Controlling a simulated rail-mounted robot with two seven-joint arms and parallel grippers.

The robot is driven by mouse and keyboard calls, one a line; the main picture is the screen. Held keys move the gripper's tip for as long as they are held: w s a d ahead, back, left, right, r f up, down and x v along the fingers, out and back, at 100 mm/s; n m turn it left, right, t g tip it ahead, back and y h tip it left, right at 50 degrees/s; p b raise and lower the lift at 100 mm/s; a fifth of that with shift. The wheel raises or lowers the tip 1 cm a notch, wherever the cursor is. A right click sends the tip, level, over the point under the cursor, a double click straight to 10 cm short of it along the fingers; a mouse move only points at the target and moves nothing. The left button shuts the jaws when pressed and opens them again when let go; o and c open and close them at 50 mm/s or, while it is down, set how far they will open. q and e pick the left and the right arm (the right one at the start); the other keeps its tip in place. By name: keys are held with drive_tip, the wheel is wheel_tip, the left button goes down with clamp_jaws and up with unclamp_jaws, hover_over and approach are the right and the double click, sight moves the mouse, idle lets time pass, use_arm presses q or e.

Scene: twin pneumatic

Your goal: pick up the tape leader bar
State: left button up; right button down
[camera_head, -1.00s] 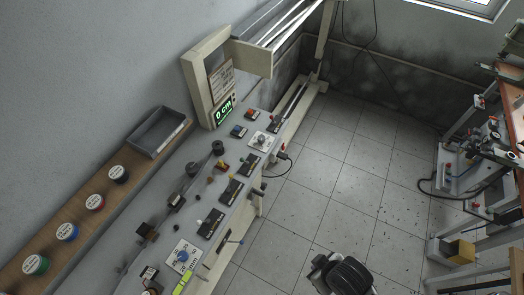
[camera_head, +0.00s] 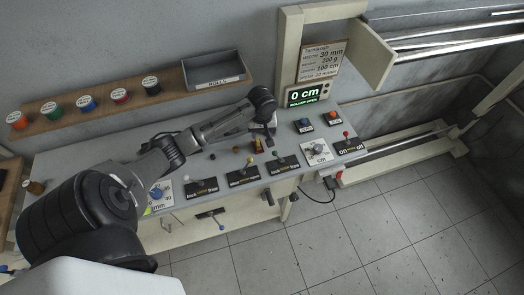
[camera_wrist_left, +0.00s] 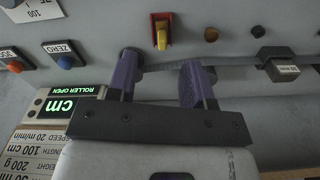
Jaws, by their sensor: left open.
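My left gripper (camera_head: 266,124) reaches over the grey machine panel (camera_head: 352,151), below the display. In the left wrist view its two purple fingers (camera_wrist_left: 162,76) are apart, with no object clearly held between them. A dark block with a small white label (camera_wrist_left: 277,62) lies on the panel to the right of the fingers, apart from them. A narrow dark strip runs from the block toward the fingers. I cannot tell whether this block is the tape leader bar. In the head view my left arm hides that part of the panel. My right gripper is not in view.
A green display (camera_head: 305,95) reads 0 cm and "roller open". A red-and-yellow lever (camera_wrist_left: 161,31) stands near the fingers. Several switches line the panel's front. Coloured rolls (camera_head: 87,103) and a grey tray (camera_head: 213,72) sit on the shelf behind. The floor in front is clear.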

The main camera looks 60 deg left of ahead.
use_arm(q)
drive_tip(key=w+a+n+b, duration=0.1)
drive_tip(key=a+n, duration=0.2)
drive_tip(key=a, duration=0.2)
hover_over(257, 140)
drive_tip(key=f, duration=0.5)
drive_tip(key=shift+w+f, duration=0.2)
drive_tip(key=shift+f, duration=0.8)
drive_tip(key=shift+s+f+b, duration=0.1)
drive_tip(key=shift+f+b, duration=0.35)
drive_tip(key=shift+f, duration=2.05)
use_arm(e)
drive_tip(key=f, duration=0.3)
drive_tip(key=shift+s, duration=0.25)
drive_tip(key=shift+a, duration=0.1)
use_arm(q)
clamp_jaws()
